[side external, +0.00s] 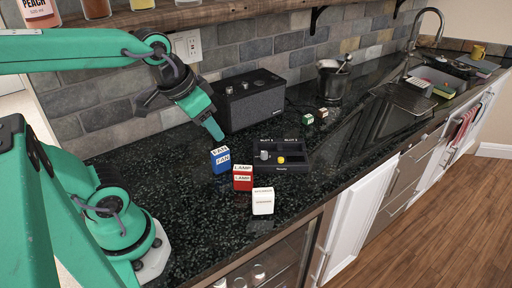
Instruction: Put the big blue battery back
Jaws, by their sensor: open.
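The big blue battery (221,160), a blue block with a white lettered label that seems to read FAN, stands on the dark counter left of a black two-slot holder (282,166). The holder has a grey round piece at its left and a yellow one at its right; whether these are knobs or contents I cannot tell. A red block labelled LAMP (243,179) and a white block (263,202) stand in front of the holder. My gripper (213,128) is open and empty, pointing down above the blue battery and apart from it.
A black speaker box (256,101) stands behind the holder against the tiled wall.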

